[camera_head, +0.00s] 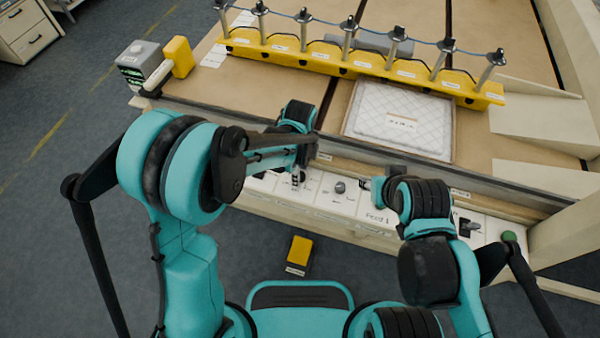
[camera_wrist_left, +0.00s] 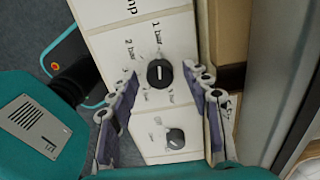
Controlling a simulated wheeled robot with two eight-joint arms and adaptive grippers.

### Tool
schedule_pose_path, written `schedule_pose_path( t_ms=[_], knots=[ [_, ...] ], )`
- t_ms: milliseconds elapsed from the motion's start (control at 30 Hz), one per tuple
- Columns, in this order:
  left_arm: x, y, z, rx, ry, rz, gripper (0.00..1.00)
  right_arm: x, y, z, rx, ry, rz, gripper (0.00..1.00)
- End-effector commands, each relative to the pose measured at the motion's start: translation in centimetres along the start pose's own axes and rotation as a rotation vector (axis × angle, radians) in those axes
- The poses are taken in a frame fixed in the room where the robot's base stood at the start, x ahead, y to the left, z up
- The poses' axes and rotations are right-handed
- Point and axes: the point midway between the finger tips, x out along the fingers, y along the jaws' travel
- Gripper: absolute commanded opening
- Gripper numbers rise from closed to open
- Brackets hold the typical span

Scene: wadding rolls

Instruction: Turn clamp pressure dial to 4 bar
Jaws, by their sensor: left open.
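The clamp pressure dial (camera_wrist_left: 159,73) is a round black knob with a white line, on a white panel (camera_wrist_left: 110,45) in the left wrist view. The line runs roughly up and down in that view. Labels for 1 bar and 2 bar are legible above it; the lower labels are too small to read. My left gripper (camera_wrist_left: 160,78) is open, with one finger on each side of the dial and gaps visible. In the head view my left gripper (camera_head: 298,176) is over the panel. My right gripper (camera_head: 366,184) is by the Feed 1 label; its jaws are unclear.
A second dark knob (camera_wrist_left: 175,138) lies below the dial in the wrist view. A grey knob (camera_head: 339,186) stands between my grippers in the head view. A yellow rack (camera_head: 330,55) and a white quilted pad (camera_head: 400,115) lie behind the panel. A green button (camera_head: 509,236) is right.

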Motion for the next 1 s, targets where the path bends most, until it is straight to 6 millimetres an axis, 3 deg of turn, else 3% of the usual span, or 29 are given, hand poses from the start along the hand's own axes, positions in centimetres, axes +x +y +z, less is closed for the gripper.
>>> schedule_pose_path(
  t_ms=[200, 400, 733, 1000],
  knots=[
    [-0.02, 0.01, 0.01, 0.000, 0.000, 0.000, 0.49, -0.03, 0.00, -0.03, 0.000, 0.000, 0.000, 0.40],
    [-0.03, 0.00, 0.01, -0.001, 0.000, 0.000, 0.00, -0.03, 0.00, -0.03, 0.000, 0.000, 0.000, 0.40],
    [-0.02, 0.01, 0.00, -0.026, 0.000, 0.000, 0.00, 0.00, 0.00, -0.01, 0.000, 0.000, 0.000, 0.40],
    [-0.01, -0.01, 0.01, -0.168, 0.000, 0.000, 0.00, 0.08, 0.00, 0.06, 0.000, 0.000, 0.000, 0.40]
  ],
)
